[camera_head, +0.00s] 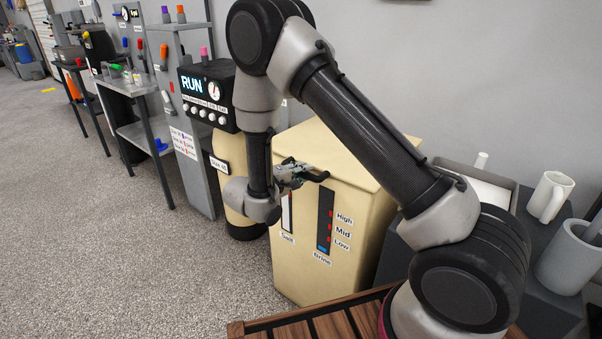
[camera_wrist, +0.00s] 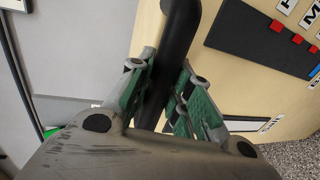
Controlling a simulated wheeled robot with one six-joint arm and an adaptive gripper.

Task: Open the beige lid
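The beige lid (camera_head: 350,152) is the top of a beige cabinet (camera_head: 345,235) in the middle of the head view, and it lies closed. A dark bar handle (camera_head: 318,178) sticks out at its front edge. My gripper (camera_head: 297,176) is at this handle, in front of the cabinet's upper left corner. In the wrist view, the handle (camera_wrist: 180,40) runs between my two green-grey fingers (camera_wrist: 163,88). They are drawn in close on both sides and look shut on it. The contact faces are partly hidden.
A tan tank with a black control head (camera_head: 207,95) reading RUN stands left of the cabinet. A white mug (camera_head: 550,196) and a grey mortar (camera_head: 570,258) stand on a dark surface at right. A slatted wooden top (camera_head: 320,325) is in front. Open floor lies left.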

